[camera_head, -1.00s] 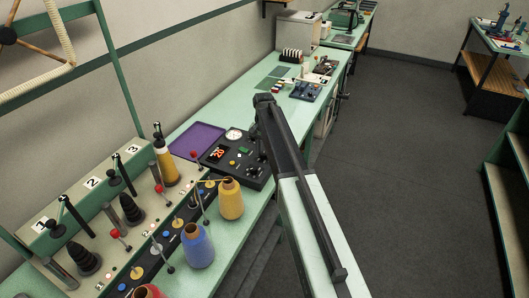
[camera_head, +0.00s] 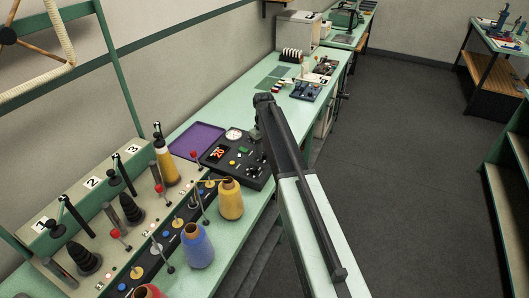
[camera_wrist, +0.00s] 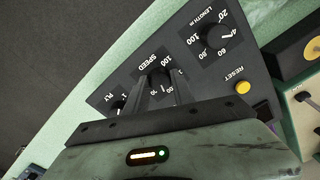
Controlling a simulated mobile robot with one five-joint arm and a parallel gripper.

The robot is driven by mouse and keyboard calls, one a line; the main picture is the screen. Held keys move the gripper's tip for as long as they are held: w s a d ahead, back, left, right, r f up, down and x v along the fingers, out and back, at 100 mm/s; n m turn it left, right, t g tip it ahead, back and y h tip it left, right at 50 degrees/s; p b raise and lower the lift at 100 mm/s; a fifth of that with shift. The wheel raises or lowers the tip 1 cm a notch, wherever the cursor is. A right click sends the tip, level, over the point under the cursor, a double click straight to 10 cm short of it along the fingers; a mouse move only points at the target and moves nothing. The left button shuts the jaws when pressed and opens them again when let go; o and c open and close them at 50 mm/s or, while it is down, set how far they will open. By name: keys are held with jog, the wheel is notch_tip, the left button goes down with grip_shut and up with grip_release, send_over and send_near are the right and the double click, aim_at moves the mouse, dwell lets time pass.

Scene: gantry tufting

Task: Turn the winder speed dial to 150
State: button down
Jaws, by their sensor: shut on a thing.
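In the wrist view the panel (camera_wrist: 190,70) carries dials marked PLY, SPEED and LENGTH. My gripper (camera_wrist: 158,86) is shut on the speed dial (camera_wrist: 160,78), the middle one, under the white word SPEED. Its fingers cover most of the knob. A 100 shows on the scale beside it; the pointer's setting cannot be read.
The length dial (camera_wrist: 220,37), the ply dial (camera_wrist: 117,106) and a yellow reset button (camera_wrist: 243,87) sit close to my fingers. Yellow (camera_head: 230,199) and blue (camera_head: 197,246) yarn cones stand in front of the panel. A purple tray (camera_head: 197,140) lies behind it. Open floor is on the right.

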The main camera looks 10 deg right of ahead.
jog(key=n, duration=0.4)
jog(key=shift+s+n, duration=0.15)
jog(key=shift+n, duration=0.15)
jog(key=n, duration=0.3)
jog(key=shift+n, duration=0.3)
jog(key=n, duration=0.3)
jog(key=shift+n, duration=2.2)
jog(key=c, duration=1.1)
grip_release()
jog(key=shift+o, duration=0.2)
